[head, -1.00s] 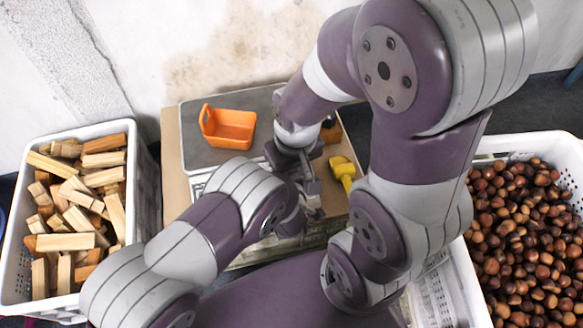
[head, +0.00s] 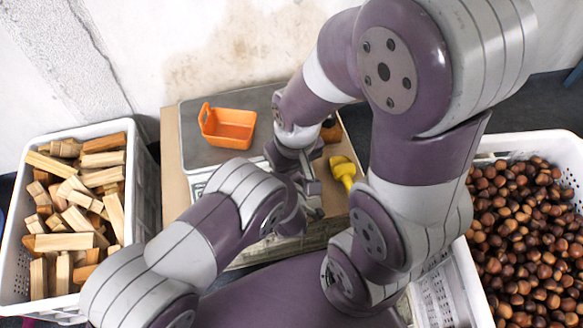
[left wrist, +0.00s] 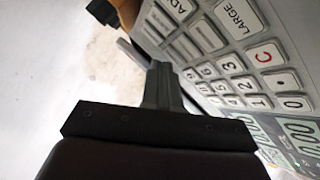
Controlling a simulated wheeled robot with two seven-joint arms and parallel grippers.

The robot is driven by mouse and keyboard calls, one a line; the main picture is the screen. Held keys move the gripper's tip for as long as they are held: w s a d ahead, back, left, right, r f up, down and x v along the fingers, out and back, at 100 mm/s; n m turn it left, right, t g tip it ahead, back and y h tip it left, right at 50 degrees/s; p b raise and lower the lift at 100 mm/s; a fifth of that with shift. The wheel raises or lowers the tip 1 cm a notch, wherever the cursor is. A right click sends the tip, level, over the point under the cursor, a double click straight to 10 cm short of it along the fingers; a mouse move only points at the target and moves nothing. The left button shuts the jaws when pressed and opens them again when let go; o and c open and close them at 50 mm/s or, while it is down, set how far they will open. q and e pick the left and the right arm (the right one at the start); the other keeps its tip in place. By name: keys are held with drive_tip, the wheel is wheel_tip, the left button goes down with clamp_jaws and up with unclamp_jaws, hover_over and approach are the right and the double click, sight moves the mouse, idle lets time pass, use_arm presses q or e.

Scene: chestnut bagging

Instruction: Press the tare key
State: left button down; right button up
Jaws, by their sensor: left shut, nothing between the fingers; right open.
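The scale (head: 191,140) stands on the table with an orange tray (head: 228,127) on its grey platform. In the left wrist view its keypad (left wrist: 222,68) shows at a slant, with digit keys, a red C and a LARGE key. I cannot make out a key marked tare. My right gripper (head: 313,190) is open, pointing down at the table's right part.
A yellow scoop (head: 343,170) lies right of my right gripper. A white crate (head: 146,190) of wood blocks stands at left, and a white crate (head: 470,290) of chestnuts at right. My two arms are close together over the table's front.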

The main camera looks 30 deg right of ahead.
use_arm(q)
drive_tip(key=shift+w+f+b, duration=0.1)
drive_tip(key=shift+f+b, duration=0.2)
idle(0.4)
drive_tip(key=shift+r, duration=0.1)
drive_tip(key=shift+s+r+p, duration=0.25)
drive_tip(key=shift+r+p, duration=0.35)
drive_tip(key=shift+p, duration=0.15)
drive_tip(key=r+p, duration=0.1)
drive_tip(key=s+r+p, duration=0.1)
drive_tip(key=r+p, duration=0.2)
drive_tip(key=shift+s+a+r+p, duration=0.2)
drive_tip(key=shift+s+r+p, duration=0.1)
drive_tip(key=shift+r, duration=0.05)
idle(1.6)
